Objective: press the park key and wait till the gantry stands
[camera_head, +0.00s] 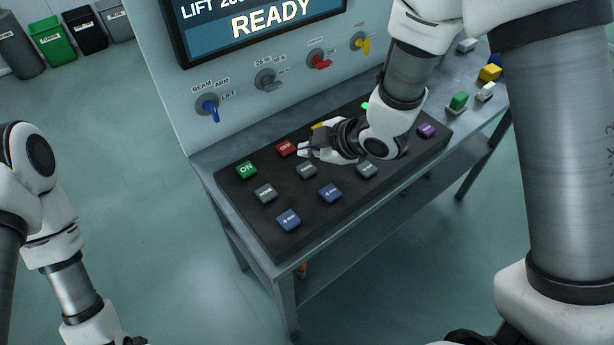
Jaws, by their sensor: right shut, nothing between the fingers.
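A black key panel (318,202) lies on the metal bench. It carries a green ON key (246,170), a red OFF key (285,148), grey keys (265,193), blue keys (330,193) and a purple key (427,130). I cannot read which is the park key. A yellow key (318,127) is partly hidden behind my right gripper. My right gripper (304,150) is shut and empty, its tips low over the panel beside the OFF key; I cannot tell whether they touch anything. My left arm is at the lower left, its fingers out of frame. No gantry shows.
The upright console carries a screen (265,25) reading READY, with blue, grey, red and yellow knobs below. A green light (365,106) shows behind my right wrist. Coloured blocks (458,101) sit on the bench's right end. Bins (52,40) stand far left; the left floor is clear.

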